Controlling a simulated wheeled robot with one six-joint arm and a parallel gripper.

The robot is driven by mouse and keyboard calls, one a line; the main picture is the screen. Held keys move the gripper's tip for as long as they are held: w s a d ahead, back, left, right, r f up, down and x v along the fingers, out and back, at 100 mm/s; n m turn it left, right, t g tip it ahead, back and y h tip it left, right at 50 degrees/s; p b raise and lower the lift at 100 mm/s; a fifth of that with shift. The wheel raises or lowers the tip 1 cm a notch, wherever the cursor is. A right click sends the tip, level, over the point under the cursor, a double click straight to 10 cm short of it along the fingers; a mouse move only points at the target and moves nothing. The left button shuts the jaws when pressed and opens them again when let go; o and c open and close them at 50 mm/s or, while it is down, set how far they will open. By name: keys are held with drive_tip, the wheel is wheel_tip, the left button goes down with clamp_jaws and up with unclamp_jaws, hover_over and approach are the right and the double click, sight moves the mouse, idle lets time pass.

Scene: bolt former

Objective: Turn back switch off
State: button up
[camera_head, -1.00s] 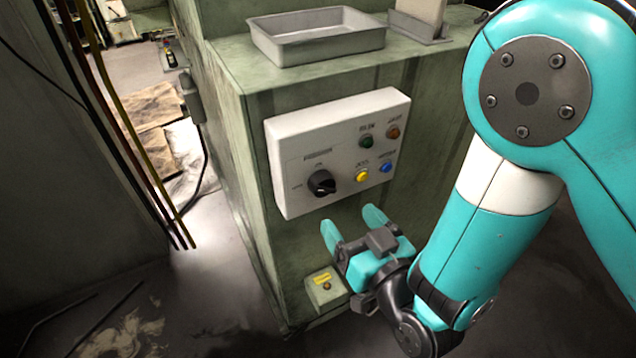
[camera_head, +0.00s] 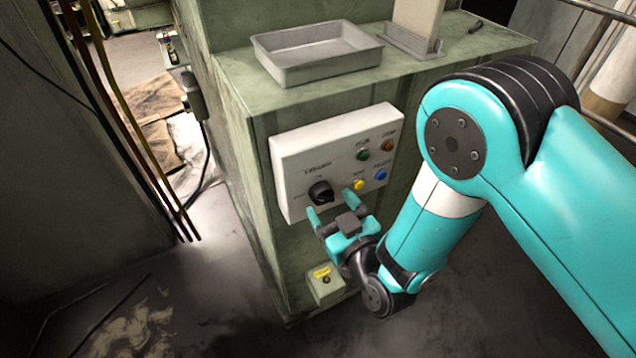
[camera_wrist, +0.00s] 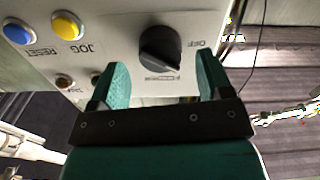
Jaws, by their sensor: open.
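The black rotary switch (camera_head: 321,192) sits at the lower left of the white control panel (camera_head: 290,160) on the green machine. In the wrist view the switch knob (camera_wrist: 161,49) lies ahead, between the two teal fingers, with the word OFF printed to its right. My gripper (camera_head: 332,207) is open and empty, just in front of and below the switch in the head view. In the wrist view my gripper (camera_wrist: 160,82) has a finger on each side of the knob. I cannot tell how far the fingertips are from the panel.
A yellow button (camera_head: 359,184), a blue button (camera_head: 381,174), a green light (camera_head: 363,155) and an orange-red light (camera_head: 387,146) share the panel. A small box with a yellow label (camera_head: 323,283) sits below. A metal tray (camera_head: 318,65) rests on the machine top.

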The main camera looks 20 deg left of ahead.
drive_tip(key=shift+r+p+x, duration=0.25)
drive_tip(key=shift+p+x, duration=0.2)
drive_tip(key=shift+x, duration=0.7)
drive_tip(key=shift+s+f+m+b, duration=0.1)
drive_tip(key=shift+f+m+b, duration=0.45)
drive_tip(key=shift+b, duration=0.45)
drive_tip(key=m+b, duration=0.2)
drive_tip(key=m, duration=0.1)
drive_tip(key=shift+r+m+b, duration=0.1)
drive_tip(key=shift+m+b, duration=0.85)
drive_tip(key=shift+m, duration=0.3)
drive_tip(key=shift+r+m, duration=0.2)
drive_tip(key=shift+m, duration=0.3)
drive_tip(key=shift+c, duration=0.4)
